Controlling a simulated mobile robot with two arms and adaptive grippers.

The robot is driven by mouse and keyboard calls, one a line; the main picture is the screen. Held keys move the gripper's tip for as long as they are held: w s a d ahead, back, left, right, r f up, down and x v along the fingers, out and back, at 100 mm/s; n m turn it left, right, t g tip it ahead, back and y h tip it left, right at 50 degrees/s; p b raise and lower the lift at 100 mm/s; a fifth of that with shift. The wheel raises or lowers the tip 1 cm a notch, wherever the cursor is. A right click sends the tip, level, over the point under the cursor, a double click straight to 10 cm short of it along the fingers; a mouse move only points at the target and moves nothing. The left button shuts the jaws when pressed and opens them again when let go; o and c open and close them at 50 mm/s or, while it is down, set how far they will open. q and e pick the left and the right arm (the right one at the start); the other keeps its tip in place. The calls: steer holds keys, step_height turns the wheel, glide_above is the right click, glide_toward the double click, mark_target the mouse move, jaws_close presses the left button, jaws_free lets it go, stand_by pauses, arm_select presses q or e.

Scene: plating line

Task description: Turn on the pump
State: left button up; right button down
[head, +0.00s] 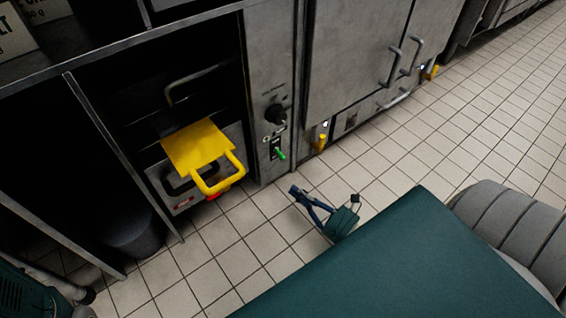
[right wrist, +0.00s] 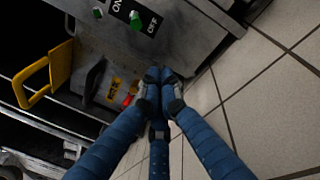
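The pump switch is a green lever (head: 280,153) on a dark plate low on the grey machine's narrow panel. In the right wrist view the green lever (right wrist: 136,22) sits between the ON and OFF labels; which side it leans to is hard to tell. My right gripper (head: 294,189) is below and a little right of the switch, apart from it. Its blue fingers (right wrist: 160,76) have their tips together, with nothing seen between them.
A black knob (head: 276,114) sits above the switch. A unit with a yellow handle (head: 200,150) stands in the open bay to the left; the handle also shows in the right wrist view (right wrist: 60,68). Grey doors (head: 358,55) are to the right. The tiled floor (head: 400,150) in front is clear.

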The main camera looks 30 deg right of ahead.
mark_target(280, 155)
steer(key=b+x, duration=0.2)
steer(key=x, duration=0.2)
steer(key=b+x, duration=0.2)
steer(key=x, duration=0.2)
steer(key=shift+w+a+f, duration=0.1)
steer(key=shift+w+f, duration=0.1)
steer(key=shift+w, duration=0.2)
steer(key=r, duration=0.1)
steer(key=d, duration=0.1)
steer(key=r+b, duration=0.1)
steer(key=shift+s+d+r, duration=0.25)
steer(key=shift+d+r, duration=0.05)
steer(key=shift+s+d+r, duration=0.1)
steer(key=shift+d+r, duration=0.2)
steer(key=shift+r, duration=0.2)
